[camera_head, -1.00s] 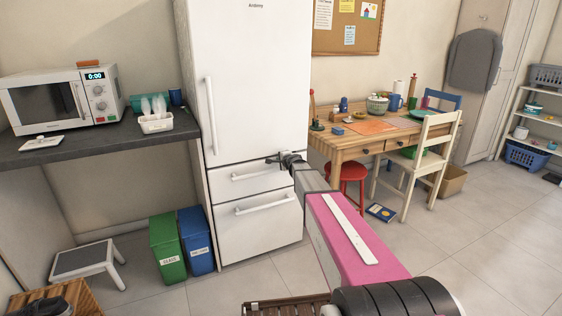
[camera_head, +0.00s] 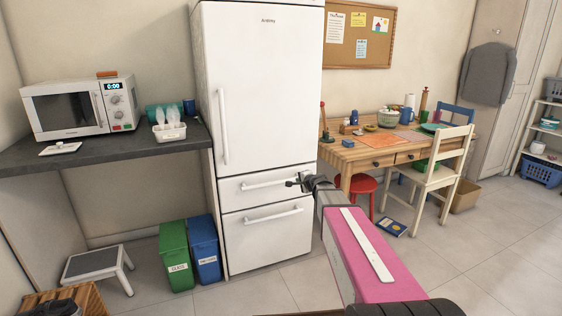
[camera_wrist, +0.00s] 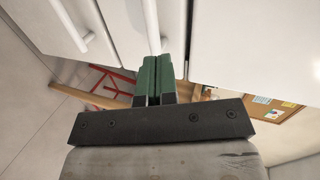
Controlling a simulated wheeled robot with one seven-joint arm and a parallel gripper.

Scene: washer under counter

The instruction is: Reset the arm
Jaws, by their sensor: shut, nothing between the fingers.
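My arm, with a pink link, stretches forward from the bottom right of the head view. My gripper (camera_head: 293,183) is at its far end, small in front of the fridge's upper drawer near that drawer's handle (camera_head: 265,184). In the wrist view my gripper (camera_wrist: 153,62) shows its two green fingers pressed together, with nothing between them. The white fridge (camera_head: 262,90) fills the top of the wrist view, and its doors and drawers look closed. I cannot tell whether the fingers touch the fridge.
A wooden table (camera_head: 350,154) with several items, a white chair (camera_head: 428,175) and a red stool (camera_head: 363,184) stand right of the fridge. A counter (camera_head: 110,146) with a microwave (camera_head: 80,105) is at left. Green (camera_head: 177,255) and blue (camera_head: 205,248) bins stand below. Open floor lies at right.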

